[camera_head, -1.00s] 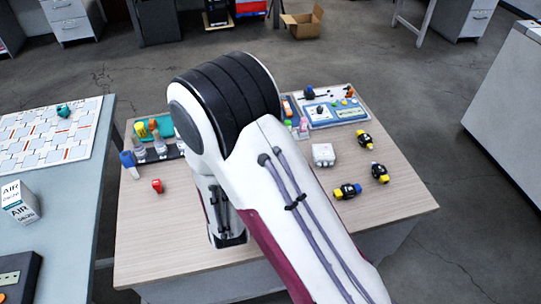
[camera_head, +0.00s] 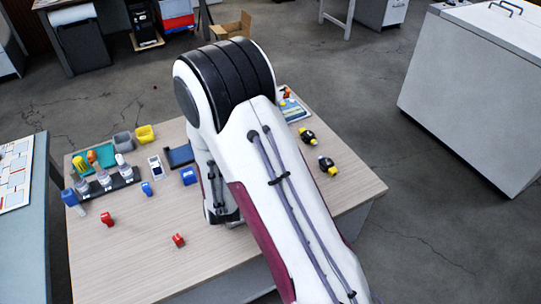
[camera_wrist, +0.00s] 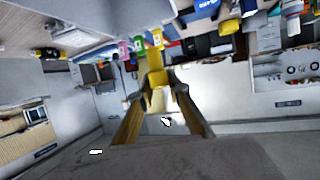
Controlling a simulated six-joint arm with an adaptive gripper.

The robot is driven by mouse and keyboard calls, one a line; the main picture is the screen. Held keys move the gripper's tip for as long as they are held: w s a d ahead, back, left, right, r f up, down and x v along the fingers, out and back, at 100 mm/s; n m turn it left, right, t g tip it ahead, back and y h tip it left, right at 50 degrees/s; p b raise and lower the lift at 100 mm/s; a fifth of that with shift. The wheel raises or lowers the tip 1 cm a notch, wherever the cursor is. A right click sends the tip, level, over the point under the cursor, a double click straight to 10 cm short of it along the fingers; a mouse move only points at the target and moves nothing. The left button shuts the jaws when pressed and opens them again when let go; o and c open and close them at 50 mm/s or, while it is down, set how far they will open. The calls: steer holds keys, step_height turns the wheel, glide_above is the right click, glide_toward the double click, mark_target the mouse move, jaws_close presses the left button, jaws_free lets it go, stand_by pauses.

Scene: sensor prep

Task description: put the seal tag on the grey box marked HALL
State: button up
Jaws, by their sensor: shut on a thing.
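My gripper (camera_wrist: 161,101) shows in the wrist view, its two fingers closed on a yellow piece (camera_wrist: 156,76) that sticks out beyond the fingertips. It looks like the seal tag, but no marking on it is readable. In the head view my own arm covers the gripper and the held piece. I cannot make out a box marked HALL in either view. A small whitish box-like thing (camera_wrist: 75,38) lies at the upper left of the wrist view, apart from my gripper; its marking is unreadable.
In the head view, the wooden table (camera_head: 110,265) holds a dark rack (camera_head: 105,188), red pieces (camera_head: 178,240), blue pieces (camera_head: 188,175), a grey container (camera_head: 123,141) and a yellow one (camera_head: 145,134). Black-and-yellow parts (camera_head: 327,166) lie right of my arm. The table's front left is mostly clear.

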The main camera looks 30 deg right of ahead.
steer(key=w+d+r+n+y, duration=0.1)
steer(key=w+d, duration=0.1)
steer(key=d, duration=0.7)
steer(key=w+d+r+n+y, duration=0.1)
steer(key=d+n+y, duration=0.1)
steer(key=d, duration=0.8)
steer(key=shift+w+d+r+t, duration=0.15)
steer(key=shift+w+r+t, duration=0.15)
steer(key=shift+w+r, duration=0.1)
steer(key=shift+f, duration=0.1)
steer(key=shift+f, duration=2.85)
steer(key=shift+f, duration=2.05)
steer(key=shift+f, duration=0.2)
